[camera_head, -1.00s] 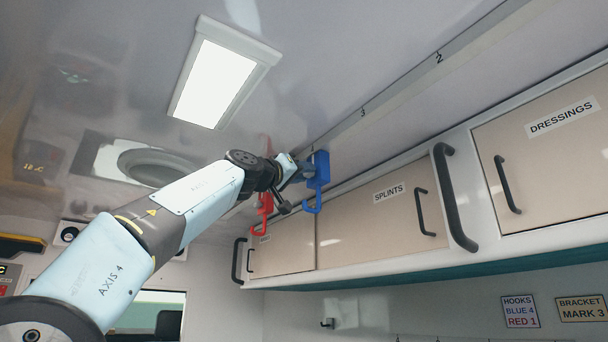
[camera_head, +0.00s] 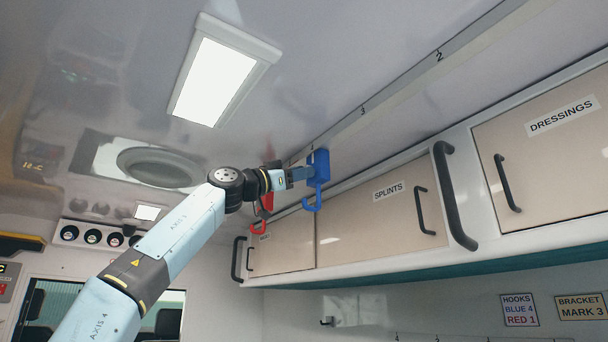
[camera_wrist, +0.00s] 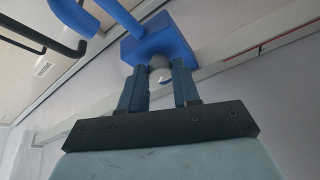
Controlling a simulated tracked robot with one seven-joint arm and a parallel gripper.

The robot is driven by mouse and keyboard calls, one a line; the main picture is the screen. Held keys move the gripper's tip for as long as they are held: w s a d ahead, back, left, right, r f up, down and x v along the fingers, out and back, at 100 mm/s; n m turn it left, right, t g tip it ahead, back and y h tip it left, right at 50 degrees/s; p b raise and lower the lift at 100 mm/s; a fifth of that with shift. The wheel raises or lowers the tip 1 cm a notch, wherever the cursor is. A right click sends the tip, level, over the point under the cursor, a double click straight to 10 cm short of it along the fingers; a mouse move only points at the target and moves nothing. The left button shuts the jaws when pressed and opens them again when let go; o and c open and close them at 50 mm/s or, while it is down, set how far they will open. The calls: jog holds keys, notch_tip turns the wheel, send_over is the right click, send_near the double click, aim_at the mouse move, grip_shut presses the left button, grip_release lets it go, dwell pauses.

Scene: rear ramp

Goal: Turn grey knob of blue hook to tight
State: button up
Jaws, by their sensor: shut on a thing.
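The blue hook (camera_head: 318,168) sits on the ceiling rail above the splints cupboard, with its hook part hanging down. In the wrist view its blue block (camera_wrist: 158,44) is close ahead. The grey knob (camera_wrist: 160,68) sticks out of the block toward me, between my fingers. My gripper (camera_wrist: 160,84) is shut on the knob, one finger on each side; it also shows in the head view (camera_head: 300,174), at the left of the block. The knob's marking and turn angle are mostly hidden.
A red hook (camera_head: 262,215) hangs behind my wrist. The rail (camera_head: 400,85) runs along the ceiling with numbers. Cupboards marked splints (camera_head: 375,215) and dressings (camera_head: 540,150) have protruding black handles. A sign (camera_head: 519,311) reads hooks blue 4, red 1.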

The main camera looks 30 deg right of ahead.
jog(key=shift+w+r+m+g+y, duration=0.1)
jog(key=shift+m+g+y, duration=0.6)
jog(key=shift+m, duration=1.25)
jog(key=shift+w+m+g+y, duration=0.15)
jog(key=shift+m+g+y, duration=0.2)
jog(key=shift+m+g, duration=1.2)
jog(key=shift+w+r+m+g+y, duration=0.1)
jog(key=shift+m+g+y, duration=0.35)
jog(key=shift+m, duration=2.25)
jog(key=o, duration=1)
jog(key=shift+o, duration=0.2)
jog(key=shift+w+a, duration=0.1)
jog(key=v, duration=1.3)
jog(key=shift+w+a, duration=0.15)
jog(key=shift+a, duration=0.25)
